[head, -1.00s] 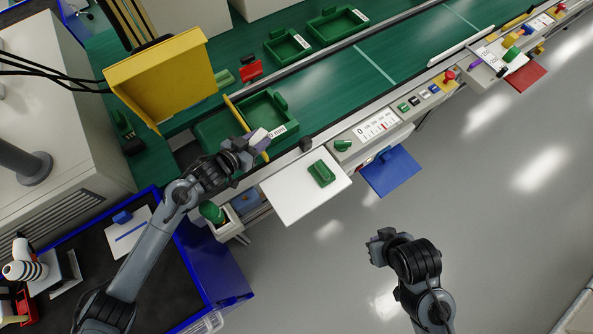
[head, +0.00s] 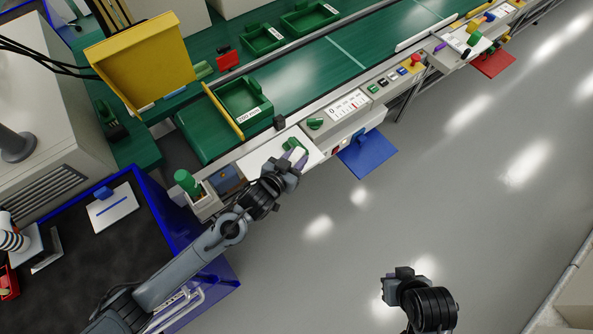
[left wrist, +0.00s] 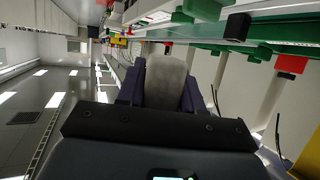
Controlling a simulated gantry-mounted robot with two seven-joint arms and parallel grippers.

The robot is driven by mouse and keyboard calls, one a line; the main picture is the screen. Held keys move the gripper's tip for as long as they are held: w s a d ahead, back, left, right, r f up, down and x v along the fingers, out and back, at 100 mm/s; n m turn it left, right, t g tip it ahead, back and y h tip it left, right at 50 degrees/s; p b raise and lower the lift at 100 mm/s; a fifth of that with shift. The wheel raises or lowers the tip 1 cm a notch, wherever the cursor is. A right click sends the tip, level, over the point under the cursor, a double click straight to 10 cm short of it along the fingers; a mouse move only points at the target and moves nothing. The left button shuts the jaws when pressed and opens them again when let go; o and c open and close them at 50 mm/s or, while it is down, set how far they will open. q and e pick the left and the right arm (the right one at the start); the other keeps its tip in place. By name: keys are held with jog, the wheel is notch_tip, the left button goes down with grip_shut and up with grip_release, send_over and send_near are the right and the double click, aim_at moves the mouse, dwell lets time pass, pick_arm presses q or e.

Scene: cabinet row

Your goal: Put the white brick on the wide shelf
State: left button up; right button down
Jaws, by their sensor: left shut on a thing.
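The white brick, greyish in the left wrist view (left wrist: 165,80), sits between the two dark purple fingers of my left gripper (head: 294,163), which is shut on it. In the head view my left gripper is over the front part of a flat white panel (head: 262,157) jutting from the bench front, close to a green handle (head: 295,145) on it. The gripper hides most of the brick there, and I cannot tell whether brick and panel touch. No label marks the wide shelf; this panel is one flat ledge. My right gripper (head: 397,273) hangs over bare floor, its jaw gap unclear.
A green tray (head: 262,118) with a yellow strip (head: 222,110) lies behind the panel. A green cylinder (head: 186,182) stands to its left, a blue plate (head: 367,153) juts out to its right. A blue-rimmed black table (head: 135,175) is at left. The floor at right is clear.

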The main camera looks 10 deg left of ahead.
pick_arm(q)
jog(key=shift+s+f, duration=0.15)
jog(key=shift+a+f, duration=0.2)
jog(key=shift+f, duration=0.1)
jog(key=w+a+f, duration=0.1)
jog(key=a+f, duration=0.1)
jog(key=a, duration=0.1)
jog(key=w+a+f+b, duration=0.1)
jog(key=a+f, duration=0.1)
jog(key=a, duration=0.1)
jog(key=w+a+f, duration=0.1)
jog(key=a+f, duration=0.1)
jog(key=a, duration=0.2)
jog(key=shift+b, duration=0.35)
jog(key=shift+f+b, duration=0.55)
jog(key=shift+f, duration=1.45)
jog(key=shift+f, duration=0.1)
jog(key=o, duration=1)
